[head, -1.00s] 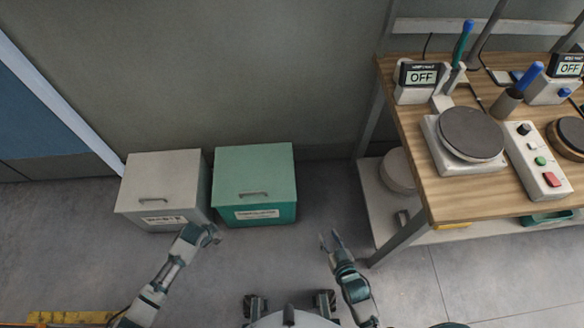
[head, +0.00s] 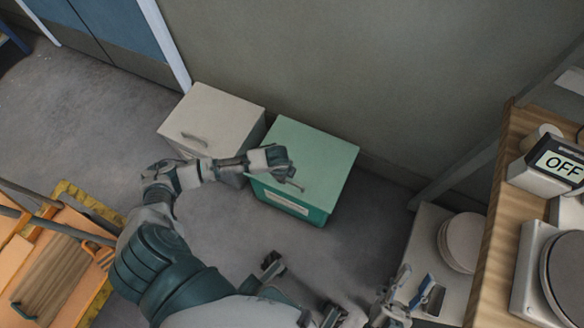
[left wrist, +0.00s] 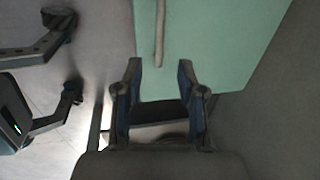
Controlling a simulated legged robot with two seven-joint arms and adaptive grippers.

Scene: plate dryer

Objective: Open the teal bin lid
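The teal bin (head: 318,165) stands on the floor by the wall, its flat lid shut. My left arm reaches across the pale bin, and its gripper (head: 290,178) is over the front part of the teal lid, covering most of the handle. In the left wrist view the lid (left wrist: 215,50) lies ahead, with the bar handle (left wrist: 160,35) running between the lines of the fingers. The left gripper (left wrist: 161,68) is open and empty, with the handle just beyond its tips. My right gripper (head: 414,284) is low, beside the workbench, fingers apart and empty.
A pale grey bin (head: 222,112) stands just left of the teal one. The workbench (head: 492,255) with hot plate and lower shelf is at right. An orange, yellow-edged platform (head: 62,265) is at lower left.

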